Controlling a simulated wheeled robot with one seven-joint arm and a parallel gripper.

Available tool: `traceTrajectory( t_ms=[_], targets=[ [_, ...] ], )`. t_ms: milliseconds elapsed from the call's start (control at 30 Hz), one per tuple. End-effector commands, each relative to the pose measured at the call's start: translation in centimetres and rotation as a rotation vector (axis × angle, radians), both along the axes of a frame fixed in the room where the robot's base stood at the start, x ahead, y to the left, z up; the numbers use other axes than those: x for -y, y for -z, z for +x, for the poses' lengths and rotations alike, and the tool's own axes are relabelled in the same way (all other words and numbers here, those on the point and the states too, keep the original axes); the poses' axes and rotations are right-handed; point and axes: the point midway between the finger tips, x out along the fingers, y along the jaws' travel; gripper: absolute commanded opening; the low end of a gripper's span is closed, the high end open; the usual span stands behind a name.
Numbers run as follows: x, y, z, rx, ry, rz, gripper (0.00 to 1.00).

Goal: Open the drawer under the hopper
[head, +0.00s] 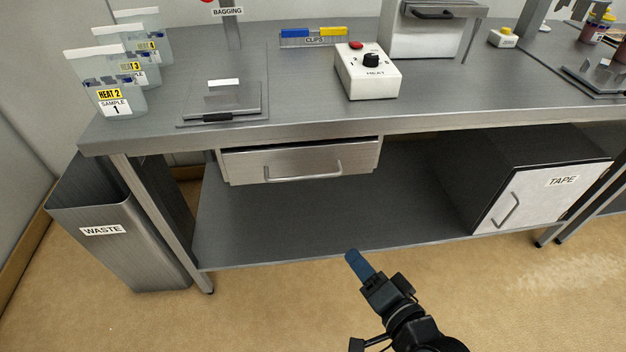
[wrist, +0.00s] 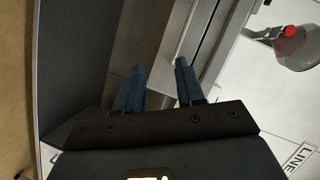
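The drawer (head: 300,160) hangs under the left half of the steel table top, with a bar handle (head: 303,173) on its metal front. A dark strip shows along its top edge; I cannot tell if it stands slightly open. I cannot tell which thing is the hopper. My gripper (head: 356,262) is in front of the table, below and right of the handle in the head view, and apart from it. In the wrist view my gripper (wrist: 160,66) has its two blue fingers apart with nothing between them. Slanted metal edges show beyond them.
A lower shelf (head: 330,220) is bare below the drawer. A cabinet labelled TAPE (head: 520,198) stands at its right. A WASTE bin (head: 115,240) stands left of the table. A white control box (head: 367,78) sits on the table (head: 290,100). The floor in front is clear.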

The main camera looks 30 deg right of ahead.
Motion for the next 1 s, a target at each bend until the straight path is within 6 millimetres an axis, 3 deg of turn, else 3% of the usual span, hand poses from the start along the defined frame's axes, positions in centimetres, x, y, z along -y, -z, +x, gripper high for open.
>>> traceTrajectory(
  t_ms=[33,100,300,400,567,1000],
  targets=[
    [0.1,0.1,2.8,0.011,0.009,0.071,0.38],
    [0.1,0.1,6.1,0.019,0.019,0.175,0.38],
    [0.2,-0.9,13.5,0.032,0.032,0.412,0.38],
    [0.2,-1.4,15.7,0.035,0.032,0.482,0.38],
    [0.1,-1.7,17.3,0.035,0.033,0.530,0.38],
    [-0.4,-0.6,23.1,0.036,0.032,0.531,0.38]
  ],
)
